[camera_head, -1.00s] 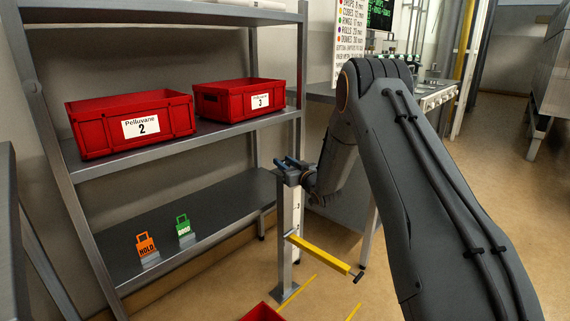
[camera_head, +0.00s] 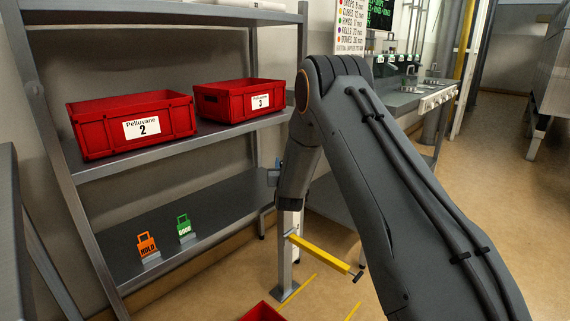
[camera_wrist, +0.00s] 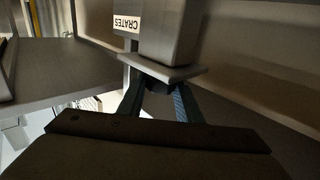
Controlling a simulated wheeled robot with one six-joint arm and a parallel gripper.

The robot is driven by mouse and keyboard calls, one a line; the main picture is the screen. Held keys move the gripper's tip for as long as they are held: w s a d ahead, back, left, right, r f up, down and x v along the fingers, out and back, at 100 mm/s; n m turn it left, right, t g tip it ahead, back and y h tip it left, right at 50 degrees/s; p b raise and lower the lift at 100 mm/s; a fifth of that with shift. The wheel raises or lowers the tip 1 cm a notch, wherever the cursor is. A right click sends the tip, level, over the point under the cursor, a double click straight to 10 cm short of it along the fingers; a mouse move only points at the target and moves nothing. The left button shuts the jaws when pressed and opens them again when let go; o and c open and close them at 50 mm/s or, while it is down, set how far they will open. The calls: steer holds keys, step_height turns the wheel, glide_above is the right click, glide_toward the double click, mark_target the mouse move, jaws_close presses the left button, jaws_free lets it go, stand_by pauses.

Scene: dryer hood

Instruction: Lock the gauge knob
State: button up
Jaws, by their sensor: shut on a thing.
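In the wrist view, the two blue-grey fingers of my gripper (camera_wrist: 158,90) converge below a grey end plate (camera_wrist: 165,70) of the post. They are shut on a small dark part between them, which appears to be the gauge knob (camera_wrist: 157,85). The knob is mostly hidden, and its turn position cannot be told.
A counter (camera_head: 405,98) stands behind my arm. The floor at right (camera_head: 500,200) is clear.

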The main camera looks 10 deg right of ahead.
steer(key=shift+r+h, duration=0.1)
steer(key=shift+h, duration=0.2)
steer(key=o, duration=1)
steer(key=shift+o, duration=0.2)
steer(key=s+a+p, duration=0.1)
steer(key=s, duration=0.6)
steer(key=shift+s+a, duration=0.2)
steer(key=shift+s, duration=0.1)
